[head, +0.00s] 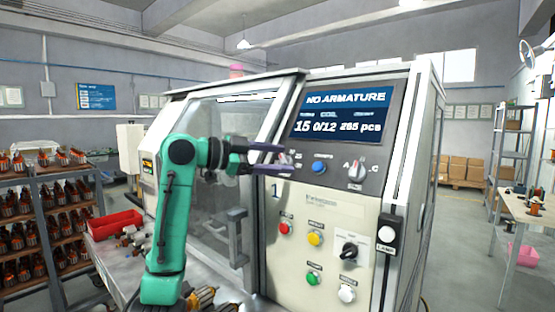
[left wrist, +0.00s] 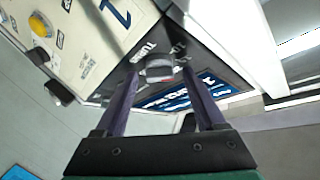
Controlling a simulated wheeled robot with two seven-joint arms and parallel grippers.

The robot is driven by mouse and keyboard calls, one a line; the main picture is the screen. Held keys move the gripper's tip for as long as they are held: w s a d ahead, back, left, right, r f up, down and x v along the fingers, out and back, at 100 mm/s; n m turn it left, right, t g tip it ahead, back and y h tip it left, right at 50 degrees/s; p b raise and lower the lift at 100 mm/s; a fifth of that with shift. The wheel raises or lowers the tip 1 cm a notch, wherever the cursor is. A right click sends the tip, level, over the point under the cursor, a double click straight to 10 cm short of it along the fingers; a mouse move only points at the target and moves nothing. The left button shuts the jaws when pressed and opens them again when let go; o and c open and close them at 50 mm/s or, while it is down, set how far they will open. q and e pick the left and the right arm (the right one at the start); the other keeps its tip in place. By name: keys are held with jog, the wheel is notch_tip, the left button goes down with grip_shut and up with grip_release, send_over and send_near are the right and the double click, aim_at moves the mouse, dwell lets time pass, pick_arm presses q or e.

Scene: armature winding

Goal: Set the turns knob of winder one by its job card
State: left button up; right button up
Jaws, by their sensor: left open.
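Winder one (head: 272,215) stands in front of me, with a "1" on its pale front panel. Its screen (head: 340,120) reads "NO ARMATURE", "15", "0/12" and "265 pcs". My left gripper (head: 284,159) is open at the left of the dark control strip, beneath the screen. In the left wrist view, a round grey knob (left wrist: 159,68) with a label like "TURNS" lies between and beyond the open fingers. I cannot tell whether they touch it. I cannot make out a job card. My right gripper is not in view.
A blue button (head: 320,168) and an A-to-C selector knob (head: 356,171) sit right of the gripper. Lower are red, yellow, green and white buttons and a black rotary switch (head: 349,250). A red bin (head: 116,224) and a rack of armatures (head: 50,215) stand left.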

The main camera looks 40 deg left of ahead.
pick_arm(q)
jog(key=b+v, duration=0.3)
jog(key=v, duration=1.1)
jog(key=shift+s+b, duration=0.25)
jog(key=shift+b, duration=0.05)
jog(key=shift+a+f, duration=0.1)
